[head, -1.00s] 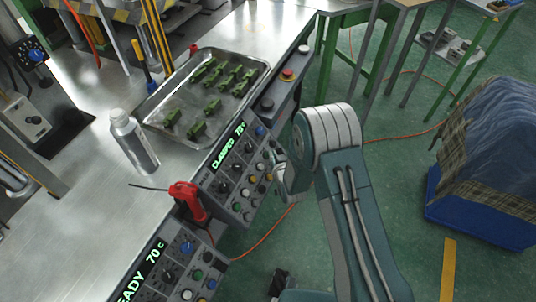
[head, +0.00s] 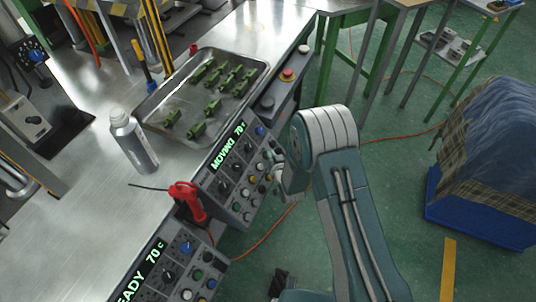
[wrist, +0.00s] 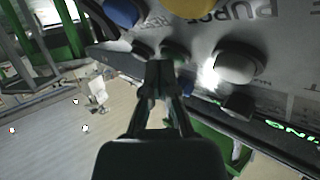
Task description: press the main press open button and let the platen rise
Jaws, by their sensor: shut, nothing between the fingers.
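The control panel (head: 232,185) of the main press stands along the bench front, and its green display (head: 229,146) reads "MOVING 70 c". My gripper (wrist: 160,72) is shut and empty, its tips at a dark round button (wrist: 174,50) in the wrist view. I cannot tell whether they touch it or what its label says. A pale, lit button (wrist: 236,64) is just right of the tips. In the head view my wrist is beside the panel's right edge and the fingertips are hidden. The press parts with yellow-black stripes (head: 155,30) are cut off at the top; the platen is not clearly identifiable.
A red emergency button (head: 288,75) is beyond the panel. A blue bin (head: 475,218) stands right; floor between is mostly clear.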

